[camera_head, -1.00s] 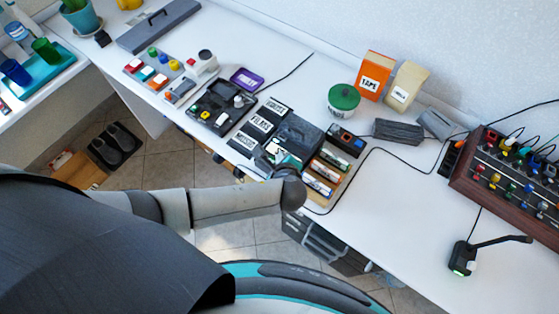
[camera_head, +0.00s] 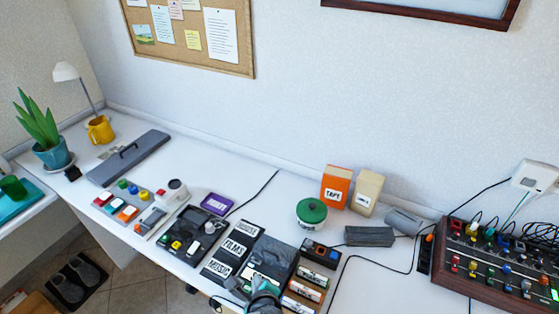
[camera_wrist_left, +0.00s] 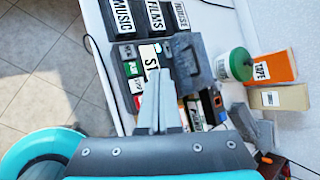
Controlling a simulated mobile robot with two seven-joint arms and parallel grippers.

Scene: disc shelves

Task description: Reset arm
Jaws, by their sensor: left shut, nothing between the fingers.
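My left gripper (camera_head: 262,299) shows at the bottom edge of the head view, over the front of the desk by a dark grey case (camera_head: 273,256). In the left wrist view its two fingers (camera_wrist_left: 158,98) are together, with nothing between them. They point toward a white-labelled case and the small disc cases. Black disc shelves stand in a row with white labels, MUSIC (camera_head: 221,269), FILMS (camera_head: 234,248) and a third whose word I cannot read surely. My right gripper is in neither view.
A green-lidded pot (camera_head: 311,213), an orange TAPE box (camera_head: 335,187) and a beige box (camera_head: 366,193) stand behind. A mixing console (camera_head: 497,268) is at right. Black cables cross the desk.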

